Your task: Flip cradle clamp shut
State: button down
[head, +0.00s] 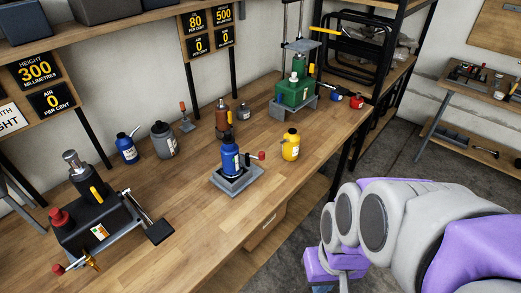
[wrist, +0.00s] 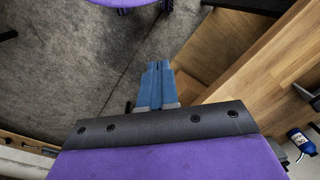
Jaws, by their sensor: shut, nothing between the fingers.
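A blue bottle jack (head: 231,158) stands upright in a grey cradle (head: 237,183) on the wooden workbench. A short lever with a red knob (head: 258,156) sticks out to its right. It may be the cradle clamp, but its exact position is too small to tell. My gripper (wrist: 159,66) shows in the wrist view with its blue fingers together and nothing between them. It is over the floor beside the bench edge, apart from the cradle. In the head view my arm is at the lower right, off the bench, and the fingers are mostly out of frame.
A yellow bottle (head: 291,145) stands right of the cradle. A black machine (head: 97,217) with a red cap is at the front left. A green unit (head: 294,92) is at the back. Blue (head: 127,149) and grey (head: 163,139) bottles stand behind. Bench around the cradle's front is clear.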

jog(key=w+a+n+t+y+p, duration=0.3)
jog(key=w+a+n+t+p, duration=0.1)
jog(key=w+a, duration=1.3)
jog(key=w+a+f+n+t+h+p, duration=0.1)
jog(key=w+a+f+t+h+p, duration=0.1)
jog(key=w, duration=0.3)
jog(key=w+a+f+n+t+h+p, duration=0.2)
jog(key=w+f+t+p, duration=0.1)
jog(key=w+f+t, duration=0.1)
jog(key=w+a+f+n+t+h+p, duration=0.1)
jog(key=w+a+f+t+p, duration=0.1)
jog(key=w+f, duration=0.3)
jog(key=shift+w+a+f+t+h+p, duration=0.1)
jog(key=shift+w+t+h+p, duration=0.1)
jog(key=shift+w+p, duration=0.4)
jog(key=shift+w+a+f+t+h+p, duration=0.1)
jog(key=shift+w+t+h+p, duration=0.15)
jog(key=shift+w, duration=0.65)
jog(key=s+d+n+t+h, duration=0.1)
jog(key=d+n+t+h+p, duration=0.1)
jog(key=n+t, duration=0.1)
jog(key=shift+s+d+f, duration=0.25)
jog(key=shift+s+f, duration=0.15)
jog(key=shift+s+d+n+t+h, duration=0.35)
jog(key=shift+s+n+t+h, duration=0.4)
jog(key=shift+n+t, duration=0.15)
jog(key=shift+d+r, duration=0.1)
jog(key=shift+r, duration=0.05)
jog(key=shift+d, duration=0.1)
